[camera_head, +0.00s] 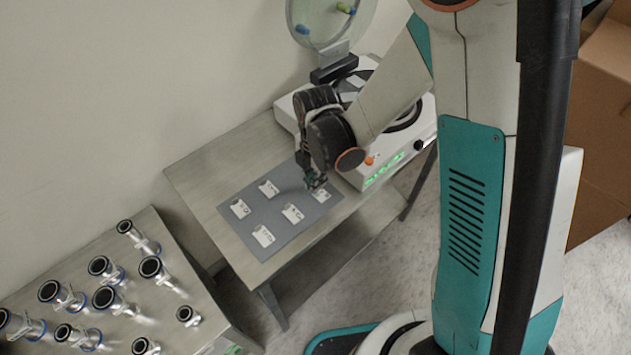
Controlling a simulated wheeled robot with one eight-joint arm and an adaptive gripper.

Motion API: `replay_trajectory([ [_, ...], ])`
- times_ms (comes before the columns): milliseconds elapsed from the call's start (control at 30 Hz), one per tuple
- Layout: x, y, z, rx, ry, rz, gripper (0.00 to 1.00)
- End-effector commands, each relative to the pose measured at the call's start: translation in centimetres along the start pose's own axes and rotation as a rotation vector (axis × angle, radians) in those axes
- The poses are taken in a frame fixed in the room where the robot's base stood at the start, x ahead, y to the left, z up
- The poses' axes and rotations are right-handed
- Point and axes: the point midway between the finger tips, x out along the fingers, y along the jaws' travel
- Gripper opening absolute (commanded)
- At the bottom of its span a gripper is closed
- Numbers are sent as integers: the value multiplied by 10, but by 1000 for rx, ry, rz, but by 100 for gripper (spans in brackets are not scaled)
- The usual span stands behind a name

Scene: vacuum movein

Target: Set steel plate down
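Several small, pale, marked pieces, which look like the steel plates, lie in two rows on a dark grey mat (273,215) on the wooden table. One plate (321,195) is at the mat's right end, right by my gripper (315,183). My gripper points down over that end of the mat. Its fingers are small and dark here, so I cannot tell whether they are open, shut or touching this plate. The other plates, such as the near one (263,236) and the middle one (292,213), lie apart from my gripper.
A white machine (375,178) with green lit digits and a clear round disc (325,22) stands right behind my gripper. A lower table (160,250) at left holds several metal pipe fittings. A cardboard box (605,120) stands at right. Wooden tabletop (215,165) left of the mat is bare.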

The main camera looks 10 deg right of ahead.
Motion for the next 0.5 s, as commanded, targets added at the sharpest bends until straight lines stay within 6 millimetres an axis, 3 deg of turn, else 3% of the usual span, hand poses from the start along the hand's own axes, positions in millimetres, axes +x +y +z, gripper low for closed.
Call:
replay_trajectory([
  [300,2,0,0,0,0,0,0],
  [400,2,0,0,0,0,0,22],
  [500,1,0,0,0,0,0,25],
])
